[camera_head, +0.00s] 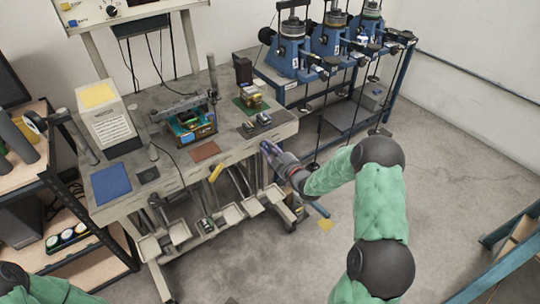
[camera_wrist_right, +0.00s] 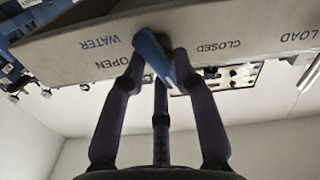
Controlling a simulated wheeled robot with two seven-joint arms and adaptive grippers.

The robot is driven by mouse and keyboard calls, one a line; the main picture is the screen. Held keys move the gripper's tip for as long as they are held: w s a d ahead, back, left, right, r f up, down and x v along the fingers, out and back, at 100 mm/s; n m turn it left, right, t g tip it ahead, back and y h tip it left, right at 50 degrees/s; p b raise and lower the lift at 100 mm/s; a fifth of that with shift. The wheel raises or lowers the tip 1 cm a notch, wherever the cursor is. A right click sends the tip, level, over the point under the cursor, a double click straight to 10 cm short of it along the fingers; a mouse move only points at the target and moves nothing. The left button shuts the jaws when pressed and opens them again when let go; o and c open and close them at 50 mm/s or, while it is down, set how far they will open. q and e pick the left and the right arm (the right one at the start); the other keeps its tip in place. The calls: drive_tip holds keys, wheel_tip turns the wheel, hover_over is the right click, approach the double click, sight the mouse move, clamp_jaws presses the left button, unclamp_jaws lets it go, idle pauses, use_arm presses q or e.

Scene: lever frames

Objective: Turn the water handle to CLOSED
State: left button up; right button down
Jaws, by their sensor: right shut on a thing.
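The blue water handle (camera_wrist_right: 152,55) shows in the right wrist view, on the pale front panel (camera_wrist_right: 190,35) of the bench. The panel reads WATER and OPEN to the handle's left and CLOSED to its right. The handle lies between the OPEN and CLOSED words, tilted. My right gripper (camera_wrist_right: 160,65) is shut on the handle, with its dark fingers on both sides of it. In the head view my right gripper (camera_head: 270,152) is at the bench's right front edge and hides the handle there. Only part of my left arm shows at the lower left; its gripper is out of view.
The grey bench (camera_head: 180,172) carries a blue mat (camera_head: 111,183), a white-and-yellow box (camera_head: 108,118) and small devices. A yellow handle (camera_head: 216,172) is on its front edge. Blue machines (camera_head: 290,55) stand at the back right. The floor at right is mostly clear.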

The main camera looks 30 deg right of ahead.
drive_tip(key=shift+a+f+n+b, duration=0.1)
drive_tip(key=shift+a+n+b, duration=0.1)
drive_tip(key=shift+n+b, duration=2.25)
drive_tip(key=c, duration=1)
unclamp_jaws()
drive_tip(key=shift+c, duration=0.2)
drive_tip(key=shift+s, duration=0.1)
drive_tip(key=s, duration=1.1)
drive_tip(key=shift+s+d, duration=0.4)
drive_tip(key=shift+d, duration=0.05)
